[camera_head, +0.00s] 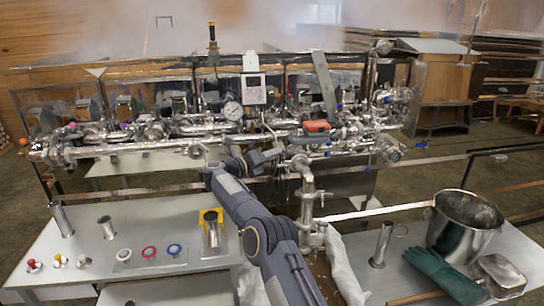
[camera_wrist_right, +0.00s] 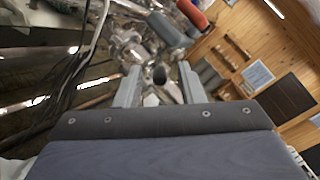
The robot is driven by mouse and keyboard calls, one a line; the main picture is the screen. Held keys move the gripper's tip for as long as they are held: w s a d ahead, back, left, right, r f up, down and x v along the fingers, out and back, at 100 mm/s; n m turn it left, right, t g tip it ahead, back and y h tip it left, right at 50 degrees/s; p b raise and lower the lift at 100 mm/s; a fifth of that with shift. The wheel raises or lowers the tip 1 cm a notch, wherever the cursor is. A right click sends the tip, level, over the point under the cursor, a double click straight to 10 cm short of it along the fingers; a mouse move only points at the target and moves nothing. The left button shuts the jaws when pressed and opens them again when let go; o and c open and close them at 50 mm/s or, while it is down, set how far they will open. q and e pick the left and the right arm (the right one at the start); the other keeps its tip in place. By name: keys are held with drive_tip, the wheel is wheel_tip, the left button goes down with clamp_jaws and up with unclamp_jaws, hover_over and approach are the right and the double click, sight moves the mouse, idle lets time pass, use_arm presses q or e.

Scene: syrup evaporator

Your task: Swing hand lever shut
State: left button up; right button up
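An orange-red grip (camera_head: 316,126), which may be the hand lever, sits on the steel pipework right of centre. A grey flat bar (camera_head: 324,82) rises steeply above it; I cannot tell whether they are joined. In the right wrist view the orange-red grip (camera_wrist_right: 192,14) is at the top, beside a grey part (camera_wrist_right: 168,30). My right gripper (camera_head: 274,157) is in front of the pipework, left of and below the grip. Its fingers (camera_wrist_right: 160,84) are apart, with a dark round pipe end or knob beyond them. Contact is not visible. My left gripper is out of view.
A dial gauge (camera_head: 233,111) and a white box (camera_head: 253,88) stand above the pipes. A vertical steel pipe (camera_head: 307,190) is close right of my arm. The right table holds a steel bucket (camera_head: 462,222) and green glove (camera_head: 445,274). Steam hangs behind.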

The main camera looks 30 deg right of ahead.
drive_tip(key=a+b, duration=0.2)
drive_tip(key=a, duration=0.5)
drive_tip(key=shift+s+b, duration=0.3)
drive_tip(key=shift+s, duration=0.15)
